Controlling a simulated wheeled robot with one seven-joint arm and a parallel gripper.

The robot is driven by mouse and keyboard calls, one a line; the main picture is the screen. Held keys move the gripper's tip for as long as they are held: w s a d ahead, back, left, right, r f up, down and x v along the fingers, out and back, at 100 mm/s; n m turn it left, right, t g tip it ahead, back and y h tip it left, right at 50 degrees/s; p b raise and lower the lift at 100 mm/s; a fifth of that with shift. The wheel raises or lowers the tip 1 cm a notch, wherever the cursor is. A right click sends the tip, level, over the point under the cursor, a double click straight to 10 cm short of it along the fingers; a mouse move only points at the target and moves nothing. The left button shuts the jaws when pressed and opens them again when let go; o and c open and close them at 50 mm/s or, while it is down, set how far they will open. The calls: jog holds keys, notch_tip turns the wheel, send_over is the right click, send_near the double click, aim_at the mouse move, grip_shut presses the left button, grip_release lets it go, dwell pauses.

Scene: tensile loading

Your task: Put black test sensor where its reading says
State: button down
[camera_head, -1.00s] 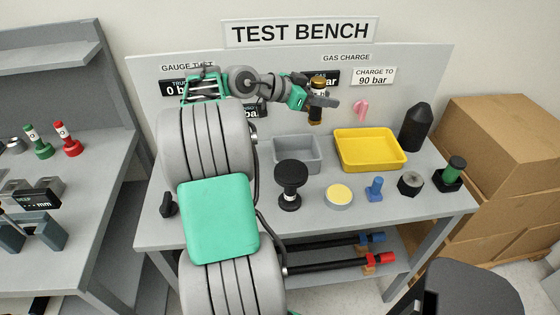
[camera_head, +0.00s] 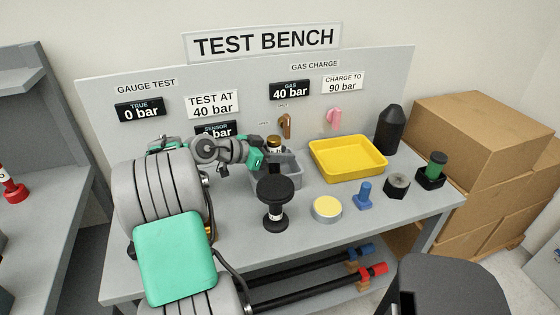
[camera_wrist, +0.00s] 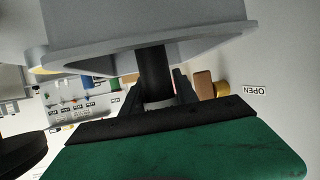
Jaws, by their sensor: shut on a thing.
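My gripper (camera_head: 275,154) is shut on the black test sensor (camera_wrist: 155,70), a dark cylinder. The sensor display (camera_head: 215,129) is partly covered by my arm; only "bar" and part of a digit show. The "TEST AT 40 bar" sign (camera_head: 213,104) and the "TRUE 0 bar" display (camera_head: 140,110) are above it.
A yellow tray (camera_head: 345,158) stands right of the grey one. A black knobbed post (camera_head: 275,200), a yellow-topped disc (camera_head: 327,208), a blue piece (camera_head: 363,194) and a hex nut (camera_head: 397,185) stand in front. The gas display (camera_head: 292,90) reads 40 bar.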

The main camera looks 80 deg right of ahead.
jog(key=shift+f, duration=1.1)
jog(key=c, duration=0.9)
grip_release()
jog(key=shift+c, duration=0.2)
jog(key=shift+r, duration=0.3)
jog(key=p+v, duration=0.1)
jog(key=v, duration=1.1)
jog(key=shift+f, duration=0.1)
